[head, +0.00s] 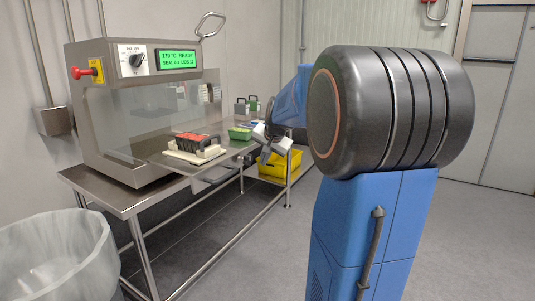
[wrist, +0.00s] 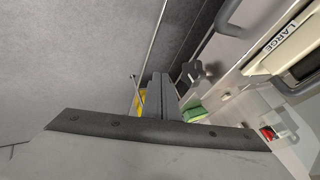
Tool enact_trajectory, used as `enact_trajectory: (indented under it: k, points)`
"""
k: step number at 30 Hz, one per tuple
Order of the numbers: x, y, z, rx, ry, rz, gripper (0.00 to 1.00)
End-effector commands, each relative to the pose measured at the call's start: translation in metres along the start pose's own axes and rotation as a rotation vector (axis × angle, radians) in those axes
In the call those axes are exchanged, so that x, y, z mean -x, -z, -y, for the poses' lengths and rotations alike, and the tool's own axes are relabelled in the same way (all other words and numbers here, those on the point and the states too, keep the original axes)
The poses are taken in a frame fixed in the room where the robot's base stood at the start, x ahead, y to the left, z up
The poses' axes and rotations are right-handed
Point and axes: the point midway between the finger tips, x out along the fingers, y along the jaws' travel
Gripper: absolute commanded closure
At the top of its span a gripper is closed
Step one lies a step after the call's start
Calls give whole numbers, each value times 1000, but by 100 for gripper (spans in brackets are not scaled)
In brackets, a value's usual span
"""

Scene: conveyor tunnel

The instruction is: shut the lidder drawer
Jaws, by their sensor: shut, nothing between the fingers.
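The lidder (head: 150,110) is a steel cabinet with a clear front on a steel table. In the wrist view, a cream part marked LARGE (wrist: 282,38) and a grey bar handle (wrist: 228,20) show at the upper right. My gripper (head: 265,157) is to the right of the drawer, apart from it in the head view, over the table's right part. In the wrist view my gripper's fingers (wrist: 157,98) are together and hold nothing.
A green container (head: 240,133) stands on the table behind the drawer; a yellow crate (head: 281,166) is low beyond it. A lined bin (head: 58,262) stands at the front left. My arm blocks the middle right. The floor in front of the table is clear.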

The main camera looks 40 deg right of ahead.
Motion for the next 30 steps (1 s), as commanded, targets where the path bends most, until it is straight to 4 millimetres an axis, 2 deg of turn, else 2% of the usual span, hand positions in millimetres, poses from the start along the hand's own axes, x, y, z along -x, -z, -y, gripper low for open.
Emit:
enact_trajectory:
  k: [1, 6, 12, 24, 30]
  points:
    - [-3, 0, 10, 6, 2, 0, 100]
    - [-11, 0, 26, 4, 2, 0, 100]
    - [-14, 0, 33, 2, 2, -1, 100]
    - [-15, 0, 34, 2, 2, -1, 100]
    - [-23, 0, 50, 4, 2, 0, 100]
